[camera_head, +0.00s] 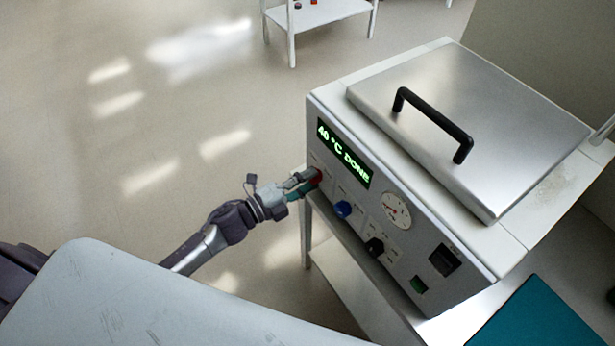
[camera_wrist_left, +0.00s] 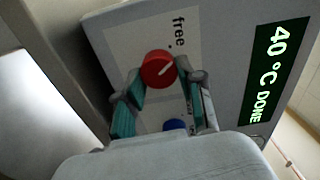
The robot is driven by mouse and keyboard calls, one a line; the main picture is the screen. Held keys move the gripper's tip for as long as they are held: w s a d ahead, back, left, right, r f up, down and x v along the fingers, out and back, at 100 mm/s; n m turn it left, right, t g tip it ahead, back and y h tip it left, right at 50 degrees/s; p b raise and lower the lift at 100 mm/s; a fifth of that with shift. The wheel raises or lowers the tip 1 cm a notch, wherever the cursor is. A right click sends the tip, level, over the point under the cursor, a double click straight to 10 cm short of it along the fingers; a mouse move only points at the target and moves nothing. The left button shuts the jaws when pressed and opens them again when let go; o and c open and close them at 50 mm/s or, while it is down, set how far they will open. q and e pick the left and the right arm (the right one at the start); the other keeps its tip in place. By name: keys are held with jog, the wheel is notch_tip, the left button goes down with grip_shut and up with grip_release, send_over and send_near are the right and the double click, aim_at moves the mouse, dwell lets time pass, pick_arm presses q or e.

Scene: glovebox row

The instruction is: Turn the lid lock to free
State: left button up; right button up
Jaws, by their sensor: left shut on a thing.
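The lid lock is a red knob (camera_head: 316,176) at the left end of the front panel of a boxy bath unit (camera_head: 455,262) with a closed metal lid (camera_head: 480,120). In the left wrist view the red knob (camera_wrist_left: 157,70) bears a short slanted white mark. The label "free" and a small dot are printed beside it. My left gripper (camera_head: 305,184) reaches the panel from the left, its teal-padded fingers (camera_wrist_left: 163,88) closed on the knob's sides. The fingertips partly hide the knob's edges and other printing. My right gripper is not in view.
A black handle (camera_head: 432,122) tops the lid. Open floor lies left.

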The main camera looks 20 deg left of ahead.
pick_arm(q)
jog(key=shift+n+p, duration=0.35)
jog(key=shift+n, duration=0.75)
jog(key=o, duration=1.1)
jog(key=shift+o, duration=0.2)
jog(key=v, duration=1.2)
jog(key=shift+a, duration=0.1)
